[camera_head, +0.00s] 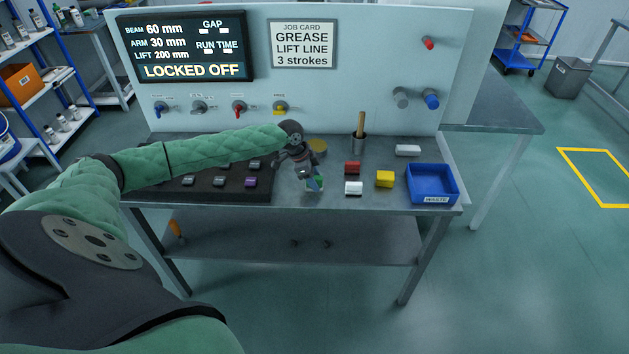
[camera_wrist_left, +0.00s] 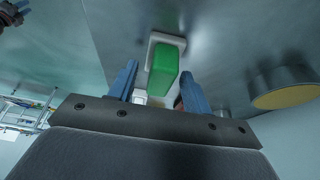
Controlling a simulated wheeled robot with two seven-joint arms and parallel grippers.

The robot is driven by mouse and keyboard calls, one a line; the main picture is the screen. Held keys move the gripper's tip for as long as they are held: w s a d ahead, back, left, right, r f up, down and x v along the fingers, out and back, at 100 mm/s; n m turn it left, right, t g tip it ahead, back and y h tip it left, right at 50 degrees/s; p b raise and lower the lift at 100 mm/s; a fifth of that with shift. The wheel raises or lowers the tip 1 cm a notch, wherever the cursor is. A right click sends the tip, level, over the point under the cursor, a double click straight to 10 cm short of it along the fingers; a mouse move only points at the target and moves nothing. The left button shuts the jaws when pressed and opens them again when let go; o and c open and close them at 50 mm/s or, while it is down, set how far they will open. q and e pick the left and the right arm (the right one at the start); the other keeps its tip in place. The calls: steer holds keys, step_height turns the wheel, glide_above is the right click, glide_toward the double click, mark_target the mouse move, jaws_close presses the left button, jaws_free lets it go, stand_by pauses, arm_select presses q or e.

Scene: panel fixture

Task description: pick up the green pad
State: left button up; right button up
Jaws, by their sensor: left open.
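The green pad (camera_head: 317,184) sits on the bench top, mostly hidden behind my left gripper in the head view. In the left wrist view the green pad (camera_wrist_left: 166,66) shows as a green block on a white base. My left gripper (camera_head: 312,179) is above the pad, pointing down at it. In the left wrist view its two blue fingers (camera_wrist_left: 158,72) are apart, one on each side of the green block, with gaps showing. I cannot tell whether either finger touches it. My right gripper is not in view.
A dark mat (camera_head: 208,196) with several blocks lies left.

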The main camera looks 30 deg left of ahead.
mark_target(320, 178)
arm_select(q)
steer(key=shift+f, duration=0.2)
steer(key=c, duration=1.1)
steer(key=shift+o, duration=0.2)
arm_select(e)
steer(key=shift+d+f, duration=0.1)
arm_select(q)
steer(key=shift+r, duration=0.15)
jaws_close()
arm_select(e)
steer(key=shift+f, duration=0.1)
